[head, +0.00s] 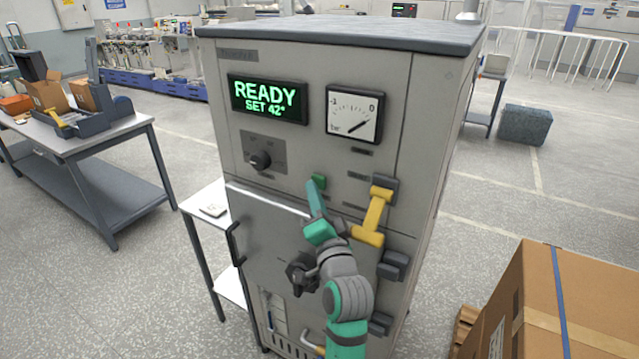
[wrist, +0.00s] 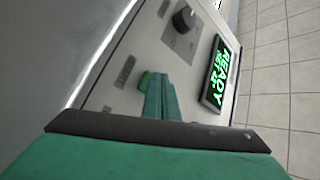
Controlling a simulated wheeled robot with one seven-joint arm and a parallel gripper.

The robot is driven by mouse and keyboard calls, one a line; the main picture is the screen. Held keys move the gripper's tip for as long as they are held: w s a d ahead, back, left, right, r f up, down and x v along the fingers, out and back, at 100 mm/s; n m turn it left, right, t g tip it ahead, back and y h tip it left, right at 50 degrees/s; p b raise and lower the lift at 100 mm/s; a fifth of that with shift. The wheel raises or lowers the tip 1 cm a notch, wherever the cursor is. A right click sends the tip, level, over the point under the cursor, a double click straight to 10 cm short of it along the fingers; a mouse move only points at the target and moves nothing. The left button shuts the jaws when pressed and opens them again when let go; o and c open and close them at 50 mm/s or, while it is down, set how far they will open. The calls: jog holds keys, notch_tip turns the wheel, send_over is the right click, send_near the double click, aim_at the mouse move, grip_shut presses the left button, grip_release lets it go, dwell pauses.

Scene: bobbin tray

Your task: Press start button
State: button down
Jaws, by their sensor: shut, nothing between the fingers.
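The green start button (head: 319,181) sits on the front panel of a grey machine, below the gauge and right of the black knob. It also shows in the wrist view (wrist: 146,80), just beyond my fingertips and partly hidden by them. My gripper (head: 313,188) is shut and empty, with its green fingers pointing up at the button. In the wrist view the fingertips (wrist: 158,82) overlap the button's edge. I cannot tell whether they touch it. The display (head: 269,99) reads "READY SET 42°" in green.
A black knob (head: 260,160) and a gauge (head: 354,114) are on the same panel. A yellow lever (head: 375,212) stands close to the right of my gripper. A cardboard box (head: 570,300) is at the lower right. A side table (head: 207,212) stands left of the machine.

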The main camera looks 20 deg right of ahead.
jog(key=shift+a, duration=0.15)
jog(key=shift+d, duration=0.35)
jog(key=shift+w+d+f, duration=0.15)
jog(key=shift+w+d, duration=0.1)
jog(key=shift+d, duration=0.3)
dwell(0.6)
jog(key=shift+s+a+f, duration=0.1)
jog(key=shift+f, duration=0.1)
jog(key=shift+s+a+f, duration=0.15)
jog(key=shift+s+a, duration=0.3)
jog(key=shift+a, duration=0.05)
jog(key=shift+a, duration=0.1)
jog(key=shift+s+a+r, duration=0.15)
jog(key=shift+s+a, duration=0.65)
jog(key=shift+a, duration=0.3)
jog(key=shift+s+a+r, duration=0.15)
jog(key=shift+s+a, duration=0.6)
jog(key=shift+a, duration=0.3)
